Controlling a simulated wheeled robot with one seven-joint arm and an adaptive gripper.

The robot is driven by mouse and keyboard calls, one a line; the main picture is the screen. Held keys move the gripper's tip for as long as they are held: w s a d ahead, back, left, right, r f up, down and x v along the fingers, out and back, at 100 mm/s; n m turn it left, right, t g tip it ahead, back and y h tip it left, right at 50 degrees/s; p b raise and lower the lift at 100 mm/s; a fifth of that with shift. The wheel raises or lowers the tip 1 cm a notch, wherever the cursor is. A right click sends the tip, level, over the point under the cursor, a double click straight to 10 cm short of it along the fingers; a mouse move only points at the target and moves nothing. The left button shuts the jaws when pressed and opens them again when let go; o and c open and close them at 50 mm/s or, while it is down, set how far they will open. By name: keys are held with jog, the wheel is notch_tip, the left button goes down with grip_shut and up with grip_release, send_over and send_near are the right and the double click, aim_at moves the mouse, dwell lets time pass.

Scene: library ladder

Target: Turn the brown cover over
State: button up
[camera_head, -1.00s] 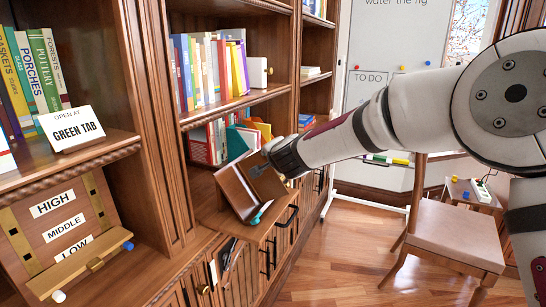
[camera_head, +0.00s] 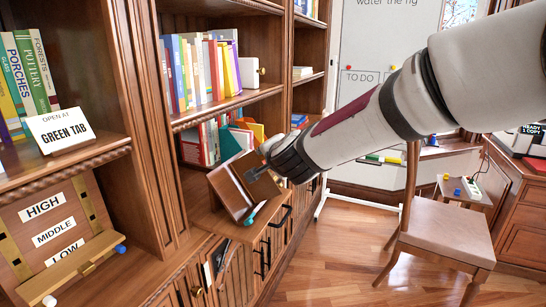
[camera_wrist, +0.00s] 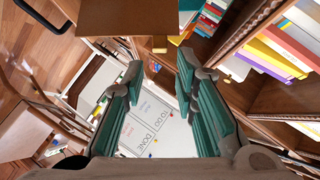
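The brown cover (camera_head: 229,192) appears as the left panel of an open, V-shaped brown piece on the pull-out ledge of the bookcase. A second brown panel (camera_head: 262,191) leans beside it, and a teal strip (camera_head: 256,211) sticks out at its lower front. My gripper (camera_head: 256,172) is at the upper edge of the right-hand panel; I cannot tell whether it touches. In the wrist view my gripper (camera_wrist: 160,68) has its teal-padded fingers apart, with nothing seen between them. A brown board (camera_wrist: 150,17) lies beyond the fingertips there; which panel it is, I cannot tell.
Shelves of books (camera_head: 205,75) rise behind the ledge. A GREEN TAB sign (camera_head: 60,130) and a HIGH/MIDDLE/LOW slider board (camera_head: 55,235) are at left. A chair (camera_head: 440,232) stands at right; the floor (camera_head: 345,255) between is clear.

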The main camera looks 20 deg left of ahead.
jog(key=shift+v, duration=1.95)
jog(key=s+d+r+n+g+h+p, duration=0.1)
jog(key=s+d+r+n, duration=0.1)
jog(key=s+d, duration=0.35)
jog(key=s+d+r+n+g+h+p, duration=0.1)
jog(key=s+d+n, duration=0.15)
jog(key=d, duration=0.65)
jog(key=s+d+r+n+g+h+p, duration=0.1)
jog(key=s+d+r, duration=0.1)
jog(key=s+d, duration=0.45)
jog(key=s+d+f+g+h+p, duration=0.1)
jog(key=s+d+f+g+h, duration=0.1)
jog(key=s+d, duration=0.8)
jog(key=s+d+f+g+h+p, duration=0.1)
jog(key=s+d+g+h, duration=0.1)
jog(key=s+d, duration=0.9)
jog(key=shift+f, duration=0.4)
